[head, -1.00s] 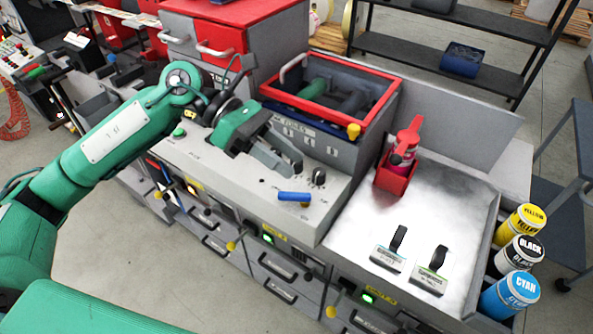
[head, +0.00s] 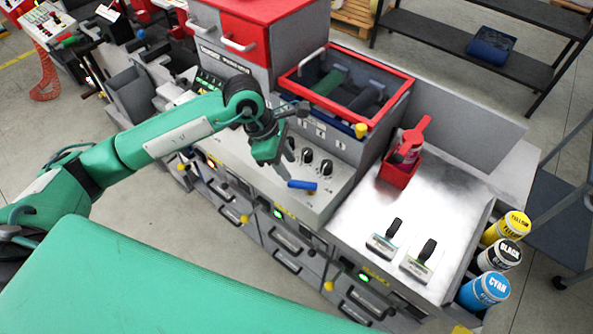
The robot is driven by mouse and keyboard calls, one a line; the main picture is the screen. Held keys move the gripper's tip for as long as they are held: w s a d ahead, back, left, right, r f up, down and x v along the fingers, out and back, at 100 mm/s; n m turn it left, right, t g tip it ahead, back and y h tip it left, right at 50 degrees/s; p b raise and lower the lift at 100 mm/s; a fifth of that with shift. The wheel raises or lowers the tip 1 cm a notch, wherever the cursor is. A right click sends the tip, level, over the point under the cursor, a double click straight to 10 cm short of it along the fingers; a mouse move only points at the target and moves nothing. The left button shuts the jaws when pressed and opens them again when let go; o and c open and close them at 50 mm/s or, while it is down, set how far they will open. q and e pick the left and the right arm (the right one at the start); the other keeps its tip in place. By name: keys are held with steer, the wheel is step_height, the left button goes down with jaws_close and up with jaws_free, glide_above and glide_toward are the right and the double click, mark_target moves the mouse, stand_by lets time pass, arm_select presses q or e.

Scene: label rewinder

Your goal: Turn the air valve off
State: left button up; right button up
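The blue lever handle (head: 302,184), which looks like the air valve, lies flat on the grey control panel (head: 312,204) near its front edge. It points roughly left to right in the picture. My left gripper (head: 285,157) hangs over the panel, up and left of the blue handle and apart from it. Its fingers are dark and seen at an angle, so their gap is unclear. Nothing shows held in them. My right gripper is not in view.
Black knobs (head: 326,167) sit on the panel just behind the blue handle. A red-rimmed bin (head: 372,122) stands behind. A steel tray table (head: 384,214) to the right holds a red holder (head: 397,173) and two black-handled tools. Ink cans (head: 485,290) stand at the far right.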

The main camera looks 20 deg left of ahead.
mark_target(299, 182)
arm_select(q)
steer(key=p+x, duration=0.2)
steer(key=x, duration=0.3)
steer(key=shift+d+f, duration=0.1)
steer(key=shift+f, duration=0.1)
steer(key=shift+d+f, duration=0.15)
steer(key=shift+f, duration=0.35)
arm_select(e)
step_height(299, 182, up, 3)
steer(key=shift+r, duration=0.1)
arm_select(q)
jaws_close()
steer(key=shift+w, duration=0.1)
